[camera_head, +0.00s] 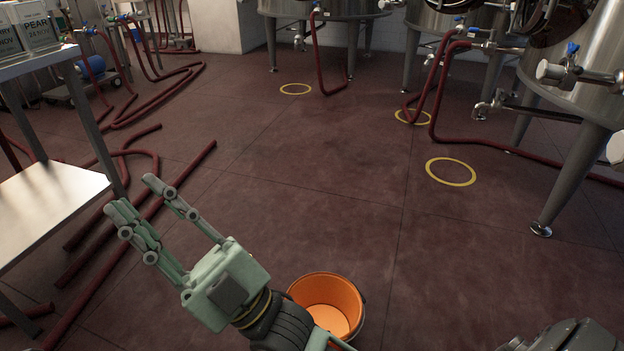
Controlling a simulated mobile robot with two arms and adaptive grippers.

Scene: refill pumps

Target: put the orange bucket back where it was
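The orange bucket (323,292) is at the bottom middle of the head view, with its mouth facing up and its inside looking empty.
Red hoses (150,205) lie at left beside a white-topped table (45,205). The middle floor (330,190) is clear.

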